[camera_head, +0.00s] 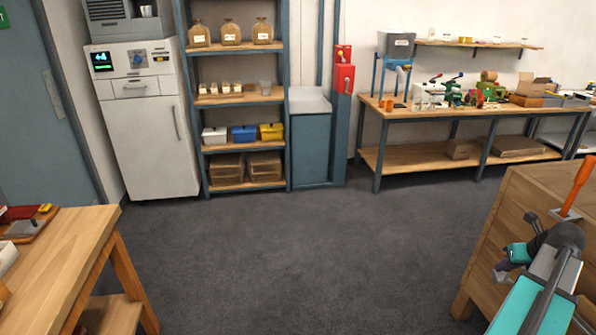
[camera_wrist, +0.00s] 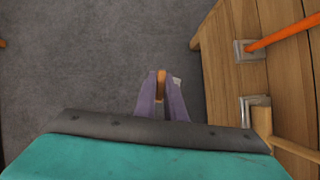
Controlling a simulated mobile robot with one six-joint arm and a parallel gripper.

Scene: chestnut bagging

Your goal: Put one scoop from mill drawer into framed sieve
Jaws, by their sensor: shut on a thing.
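My gripper (camera_wrist: 161,80) shows in the wrist view with its two purple-grey fingers close together. A small orange-brown thing (camera_wrist: 161,86) is between them. Only its end shows, so I cannot tell whether it is a scoop's handle. In the head view my teal arm reaches in at the lower right, beside a wooden cabinet (camera_head: 530,205); the fingers are not clear there. I cannot make out a mill drawer or a framed sieve for certain. A grey-hoppered machine with a blue frame (camera_head: 396,50) stands on the back workbench.
A wooden table (camera_head: 75,255) with a tray is at the left. A white machine (camera_head: 150,140), shelves (camera_head: 235,90) and workbench (camera_head: 460,107) line the back. The middle floor is clear.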

